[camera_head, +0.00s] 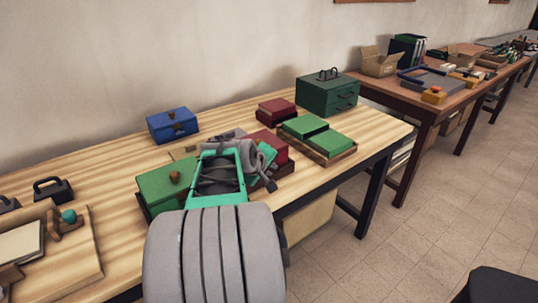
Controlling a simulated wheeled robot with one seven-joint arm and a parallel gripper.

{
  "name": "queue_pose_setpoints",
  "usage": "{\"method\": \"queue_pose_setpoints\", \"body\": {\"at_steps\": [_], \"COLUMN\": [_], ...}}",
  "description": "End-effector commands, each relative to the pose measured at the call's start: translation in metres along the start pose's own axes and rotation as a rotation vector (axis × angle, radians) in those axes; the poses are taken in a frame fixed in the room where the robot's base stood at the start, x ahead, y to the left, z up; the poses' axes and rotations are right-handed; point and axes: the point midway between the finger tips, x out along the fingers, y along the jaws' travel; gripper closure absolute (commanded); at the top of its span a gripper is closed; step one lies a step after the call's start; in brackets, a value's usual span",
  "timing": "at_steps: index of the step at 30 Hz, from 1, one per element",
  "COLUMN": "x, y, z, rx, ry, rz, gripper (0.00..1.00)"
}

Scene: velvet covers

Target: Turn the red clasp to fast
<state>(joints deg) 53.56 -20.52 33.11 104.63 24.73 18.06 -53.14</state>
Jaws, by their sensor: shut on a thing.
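A dark red box (281,149) sits on the wooden table, just beyond my gripper and partly covered by it. My gripper (268,183), with grey and teal parts, is at the near side of this box. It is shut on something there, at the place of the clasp. The clasp itself and its angle are hidden behind my wrist and fingers. A second dark red box (276,111) stands farther back, clear of my gripper.
A green box with a brown knob (174,178) is close on the left. A blue box (172,125) stands behind it. The table (235,110) is bare toward the wall.

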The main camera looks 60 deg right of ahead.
Motion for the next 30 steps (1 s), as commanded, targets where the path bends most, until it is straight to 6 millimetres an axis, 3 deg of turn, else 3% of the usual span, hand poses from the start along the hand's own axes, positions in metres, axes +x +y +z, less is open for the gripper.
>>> {"method": "queue_pose_setpoints", "body": {"at_steps": [1,15,30], "x": [-0.0049,-0.0009,0.0030], "y": [0.0088,0.0116,0.0099], "z": [-0.0004,0.0011,0.0009], "rx": [0.020,0.178,0.252], "ry": [-0.004,-0.003,0.001], "rz": [-0.039,-0.423,-0.606], "gripper": [1.00,1.00,1.00]}}
